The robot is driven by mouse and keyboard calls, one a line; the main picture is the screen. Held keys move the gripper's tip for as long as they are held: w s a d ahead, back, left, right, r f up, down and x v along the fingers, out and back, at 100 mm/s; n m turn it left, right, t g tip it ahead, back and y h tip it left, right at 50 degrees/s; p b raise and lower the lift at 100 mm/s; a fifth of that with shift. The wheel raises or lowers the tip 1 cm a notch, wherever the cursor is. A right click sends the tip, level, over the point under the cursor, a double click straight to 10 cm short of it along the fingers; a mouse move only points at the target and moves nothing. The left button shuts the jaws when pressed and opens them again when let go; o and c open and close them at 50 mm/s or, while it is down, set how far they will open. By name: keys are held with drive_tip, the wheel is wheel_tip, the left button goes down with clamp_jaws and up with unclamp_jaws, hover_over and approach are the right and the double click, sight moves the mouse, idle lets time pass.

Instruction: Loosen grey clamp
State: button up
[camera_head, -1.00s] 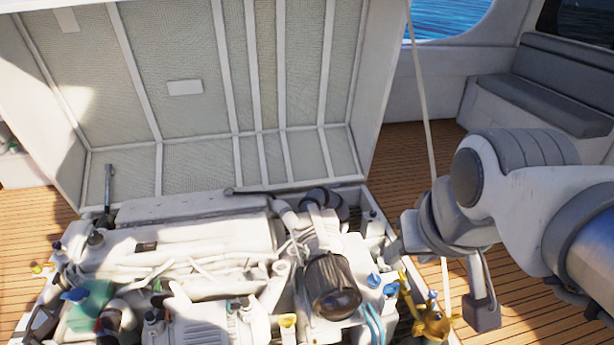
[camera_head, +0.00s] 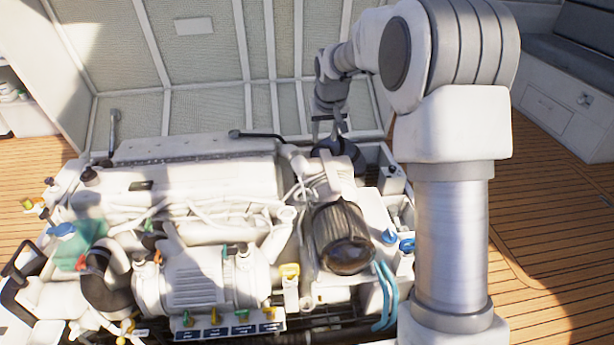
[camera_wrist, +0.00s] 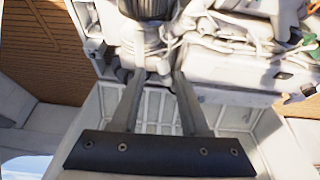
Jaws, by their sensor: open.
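My gripper (camera_head: 329,128) is at the back of the engine (camera_head: 215,185), by a dark curved hose (camera_head: 343,152) behind the black ribbed cylinder (camera_head: 341,238). In the wrist view my gripper (camera_wrist: 152,74) is open. Its two fingers are apart and reach toward the pipework at the engine's edge. A small pale round part (camera_wrist: 163,67) shows between the fingertips. I cannot tell whether the fingers touch anything. I cannot pick out the grey clamp for certain; it may be small or hidden among the hoses near the fingers.
The raised white hatch lid (camera_head: 235,75) stands close behind my gripper. Loose wires (camera_head: 302,187) and a black-ended lever (camera_head: 256,135) lie to its left. Coloured valve handles (camera_head: 240,318) line the engine's front. The wooden deck (camera_head: 560,200) on the right is open.

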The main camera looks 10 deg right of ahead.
drive_tip(key=b, duration=0.4)
approach(315, 194)
drive_tip(key=b+x, duration=0.5)
drive_tip(key=x, duration=0.3)
drive_tip(key=shift+w+f, duration=0.25)
drive_tip(key=shift+w, duration=0.05)
drive_tip(key=shift+c, duration=0.3)
clamp_jaws()
